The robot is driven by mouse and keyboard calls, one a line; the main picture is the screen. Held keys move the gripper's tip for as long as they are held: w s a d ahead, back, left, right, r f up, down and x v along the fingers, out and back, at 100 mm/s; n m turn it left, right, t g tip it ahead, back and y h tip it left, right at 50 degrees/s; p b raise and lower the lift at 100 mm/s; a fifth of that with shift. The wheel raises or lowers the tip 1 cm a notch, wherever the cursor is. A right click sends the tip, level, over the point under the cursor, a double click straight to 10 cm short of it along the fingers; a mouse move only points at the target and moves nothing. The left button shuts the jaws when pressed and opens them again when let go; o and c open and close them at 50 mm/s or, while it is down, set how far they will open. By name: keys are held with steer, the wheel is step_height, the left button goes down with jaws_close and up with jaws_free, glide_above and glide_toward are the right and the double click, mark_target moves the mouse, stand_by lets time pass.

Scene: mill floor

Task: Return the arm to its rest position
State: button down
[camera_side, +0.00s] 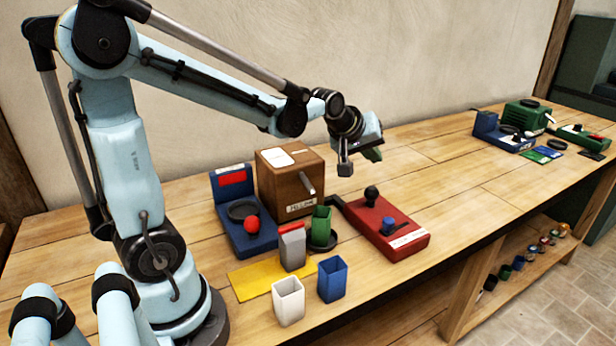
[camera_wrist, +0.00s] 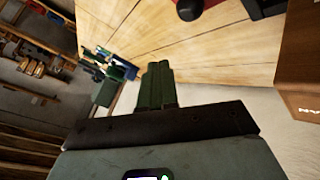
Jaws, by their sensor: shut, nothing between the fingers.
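My arm is raised and reaches to the right over the bench, its end above the area behind the red device. My gripper (camera_side: 373,154) is held well clear of the bench top, tilted, with its green fingers partly hidden by the wrist in the side view. In the wrist view the two green fingers of my gripper (camera_wrist: 157,84) lie side by side with no gap and nothing between them. It touches nothing that I can see.
The wooden box (camera_side: 290,182), blue device (camera_side: 243,225), red device (camera_side: 386,228) and several small cups, including the blue cup (camera_side: 332,280), crowd the bench's near half. The bench top (camera_side: 450,185) is bare right of them. More machines, such as the green one (camera_side: 527,116), stand at the far end.

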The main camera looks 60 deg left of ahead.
steer(key=s+d+f+m+g+h, duration=0.1)
steer(key=s+d+m, duration=0.4)
steer(key=s, duration=0.3)
steer(key=s+d+m, duration=0.5)
steer(key=s, duration=0.3)
steer(key=shift+f+m+g+h, duration=0.4)
